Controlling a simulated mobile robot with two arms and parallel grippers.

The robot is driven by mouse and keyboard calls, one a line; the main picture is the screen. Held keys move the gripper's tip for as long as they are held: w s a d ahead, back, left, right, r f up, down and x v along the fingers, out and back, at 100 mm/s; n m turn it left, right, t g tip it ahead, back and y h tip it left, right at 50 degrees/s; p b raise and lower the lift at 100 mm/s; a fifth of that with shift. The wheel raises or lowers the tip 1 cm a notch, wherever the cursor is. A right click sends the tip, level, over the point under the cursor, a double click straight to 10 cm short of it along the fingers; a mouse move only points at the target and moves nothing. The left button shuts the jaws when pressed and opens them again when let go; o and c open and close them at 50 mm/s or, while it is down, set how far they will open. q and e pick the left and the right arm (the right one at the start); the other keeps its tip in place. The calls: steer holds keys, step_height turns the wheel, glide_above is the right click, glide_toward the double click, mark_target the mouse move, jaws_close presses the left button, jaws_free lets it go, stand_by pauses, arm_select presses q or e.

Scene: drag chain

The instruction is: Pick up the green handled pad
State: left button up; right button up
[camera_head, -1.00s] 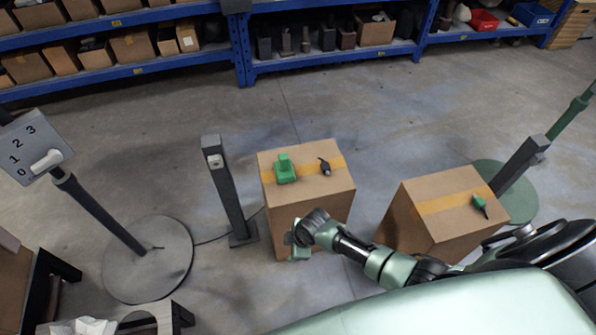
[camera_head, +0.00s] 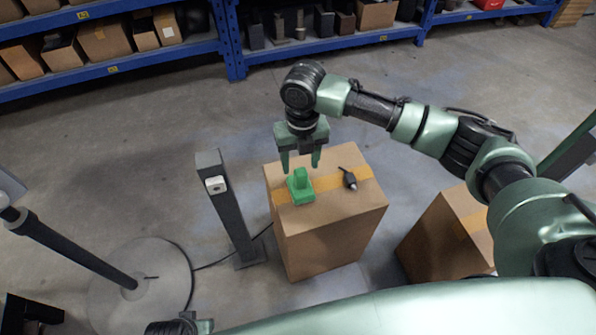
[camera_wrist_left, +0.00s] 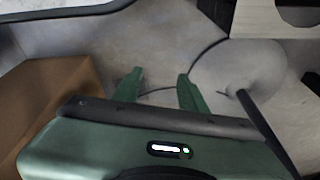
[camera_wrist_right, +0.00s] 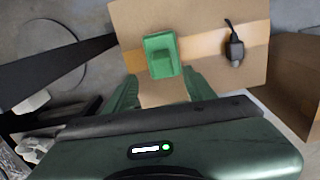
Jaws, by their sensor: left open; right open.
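The green handled pad (camera_head: 300,187) lies on top of a cardboard box (camera_head: 335,212), near its left edge, with its handle pointing up. In the right wrist view the pad (camera_wrist_right: 161,54) shows just beyond the fingertips. My right gripper (camera_head: 301,166) is open, pointing down above the pad, with nothing between its fingers; it also shows in the right wrist view (camera_wrist_right: 160,82). My left gripper (camera_wrist_left: 160,75) is open and empty in the left wrist view, over the floor beside a box.
A black plug-like part (camera_head: 349,179) lies on the same box, right of the pad. A dark post (camera_head: 226,205) stands just left of the box. A second cardboard box (camera_head: 452,235) stands at right, partly behind my arm. Blue shelves (camera_head: 235,50) line the back.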

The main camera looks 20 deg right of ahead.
mark_target(301, 171)
steer(key=shift+w+d+r, duration=0.1)
steer(key=shift+w+d, duration=0.2)
steer(key=shift+d, duration=0.05)
steer(key=shift+w+f+n, duration=0.1)
steer(key=shift+f+n, duration=0.15)
steer(key=shift+n, duration=0.05)
steer(key=f+b, duration=0.1)
steer(key=f, duration=0.2)
steer(key=f+b, duration=0.1)
steer(key=f, duration=0.2)
steer(key=shift+s+a+f, duration=0.15)
steer(key=shift+s, duration=0.05)
steer(key=shift+f, duration=0.35)
arm_select(q)
step_height(301, 171, up, 7)
steer(key=w, duration=0.2)
steer(key=shift+f, duration=0.2)
arm_select(e)
jaws_close()
